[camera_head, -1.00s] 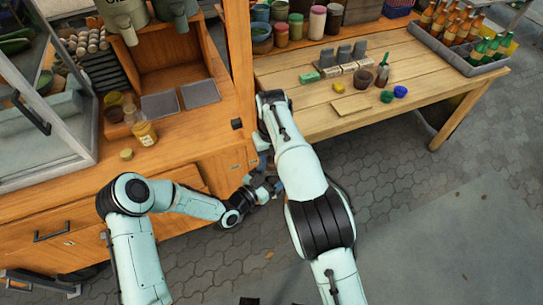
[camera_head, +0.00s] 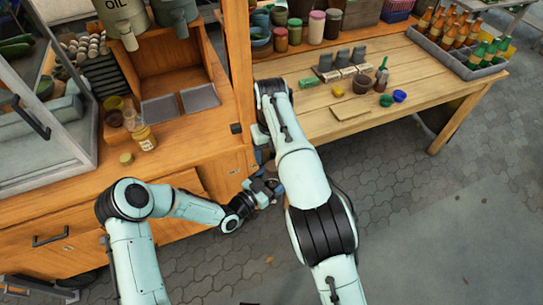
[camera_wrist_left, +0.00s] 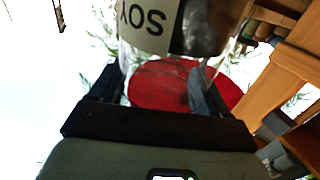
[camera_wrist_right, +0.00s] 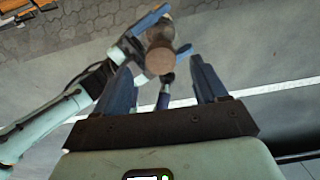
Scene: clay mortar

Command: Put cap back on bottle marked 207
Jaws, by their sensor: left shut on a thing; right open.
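My left gripper (camera_head: 270,189) is shut on a bottle with a white SOY label (camera_wrist_left: 146,25), which shows upside down in the left wrist view. In the right wrist view the bottle (camera_wrist_right: 158,36) is seen nearly end-on, with a round brown end (camera_wrist_right: 160,59) facing the camera. My right gripper (camera_wrist_right: 163,82) is open. It points down above my left gripper; whether its fingers reach around the bottle's end I cannot tell. In the head view my right arm largely hides the right gripper and the bottle. No 207 mark is readable. A small round yellowish piece (camera_head: 126,158) lies on the counter.
A jar with yellow contents (camera_head: 146,138) stands on the wooden counter (camera_head: 190,135) at left. A wooden table (camera_head: 440,95) with a mortar (camera_head: 361,86), small bowls and bottle crate (camera_head: 480,68) is at right. Paved floor (camera_head: 400,200) lies open in front.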

